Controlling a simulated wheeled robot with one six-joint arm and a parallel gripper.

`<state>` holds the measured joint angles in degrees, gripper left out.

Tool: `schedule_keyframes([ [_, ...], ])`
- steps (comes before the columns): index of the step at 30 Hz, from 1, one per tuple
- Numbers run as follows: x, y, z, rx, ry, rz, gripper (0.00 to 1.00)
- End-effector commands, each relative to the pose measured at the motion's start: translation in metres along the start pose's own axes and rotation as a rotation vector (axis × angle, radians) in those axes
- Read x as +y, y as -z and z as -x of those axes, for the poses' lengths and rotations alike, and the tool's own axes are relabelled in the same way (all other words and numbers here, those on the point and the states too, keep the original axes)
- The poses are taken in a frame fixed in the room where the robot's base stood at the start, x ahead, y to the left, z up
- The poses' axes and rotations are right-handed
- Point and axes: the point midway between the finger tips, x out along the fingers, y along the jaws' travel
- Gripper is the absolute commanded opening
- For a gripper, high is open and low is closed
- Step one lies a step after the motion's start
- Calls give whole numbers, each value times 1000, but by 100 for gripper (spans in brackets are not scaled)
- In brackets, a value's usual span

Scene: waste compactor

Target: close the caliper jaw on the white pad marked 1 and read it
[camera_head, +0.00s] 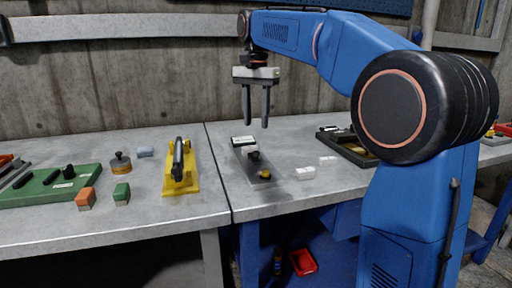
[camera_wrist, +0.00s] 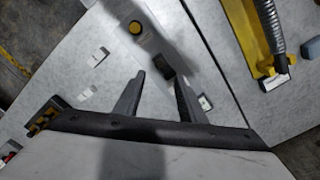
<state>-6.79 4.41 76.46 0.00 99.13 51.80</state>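A caliper-like grey plate (camera_head: 261,167) lies on the right bench. It carries a display block (camera_head: 243,141), a black block (camera_head: 254,156) and a yellow knob (camera_head: 265,175). Two white pads (camera_head: 305,173) (camera_head: 328,161) lie right of it; no mark on them is readable. My gripper (camera_head: 256,126) hangs above the display end, its fingers apart and empty. In the wrist view the open gripper (camera_wrist: 158,88) frames the black block (camera_wrist: 164,67), with the yellow knob (camera_wrist: 135,27) beyond. White pads show at left (camera_wrist: 97,57) (camera_wrist: 86,95). The display reading is not legible.
A yellow stand with a black handle (camera_head: 180,170) stands left of the plate. A green board (camera_head: 50,190), small blocks and a round weight (camera_head: 121,163) are farther left. A dark tray (camera_head: 350,145) lies right, partly behind my arm. A red bin (camera_head: 303,262) is below.

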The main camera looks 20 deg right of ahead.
Motion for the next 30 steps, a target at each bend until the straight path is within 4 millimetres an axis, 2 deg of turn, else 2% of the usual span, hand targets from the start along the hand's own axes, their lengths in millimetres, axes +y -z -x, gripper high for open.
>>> schedule_keyframes([
  [9,0,0,-57,-2,-2,0,37],
  [15,0,0,-83,-1,-1,0,37],
  [21,0,0,-96,0,0,0,37],
  [30,0,0,-97,0,0,0,37],
])
